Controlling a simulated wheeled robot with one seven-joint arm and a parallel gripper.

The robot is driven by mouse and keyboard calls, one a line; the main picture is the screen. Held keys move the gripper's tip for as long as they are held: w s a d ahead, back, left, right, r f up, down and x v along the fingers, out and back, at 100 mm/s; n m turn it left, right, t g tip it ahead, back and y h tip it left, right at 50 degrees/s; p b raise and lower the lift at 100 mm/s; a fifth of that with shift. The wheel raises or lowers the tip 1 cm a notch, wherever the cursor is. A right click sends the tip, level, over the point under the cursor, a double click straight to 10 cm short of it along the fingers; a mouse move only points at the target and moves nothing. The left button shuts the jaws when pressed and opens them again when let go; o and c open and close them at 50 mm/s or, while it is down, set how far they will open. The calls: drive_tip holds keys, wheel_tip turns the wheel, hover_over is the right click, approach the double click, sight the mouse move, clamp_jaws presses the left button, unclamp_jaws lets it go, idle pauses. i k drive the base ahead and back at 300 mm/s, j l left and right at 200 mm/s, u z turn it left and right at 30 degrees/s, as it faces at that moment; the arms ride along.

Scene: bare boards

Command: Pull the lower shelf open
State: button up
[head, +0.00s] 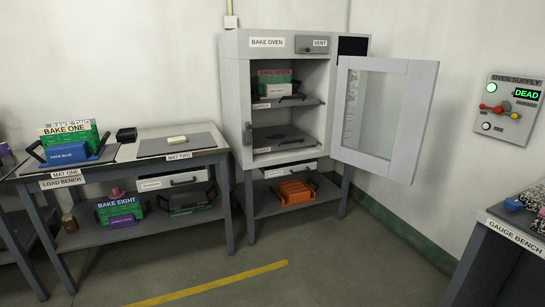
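The bake oven (235,75) stands against the back wall with its glazed door (410,110) swung wide open to the right. Inside, the lower shelf (265,135) is a dark flat plate with a small label at its front left. A black handle (292,141) shows at its front. The shelf looks to lie within the oven, with no load that I can make out on it. The upper shelf (310,101) above it carries a green box and a pale block. My gripper is not in view.
A drawer (285,170) and an orange tray-like item (294,191) sit under the oven. The load bench (110,165) is to the left, the gauge bench (525,225) at the right front. The floor before the oven is clear, with a yellow line (215,283). The supply panel (508,105) reads DEAD.

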sight(266, 139)
drive_tip(key=i, duration=2)
drive_tip(key=i+u, duration=0.2)
drive_tip(key=i, duration=0.35)
drive_tip(key=i+l+u, duration=0.2)
drive_tip(key=i, duration=0.3)
drive_tip(key=i+l+u, duration=0.25)
drive_tip(key=i, duration=0.25)
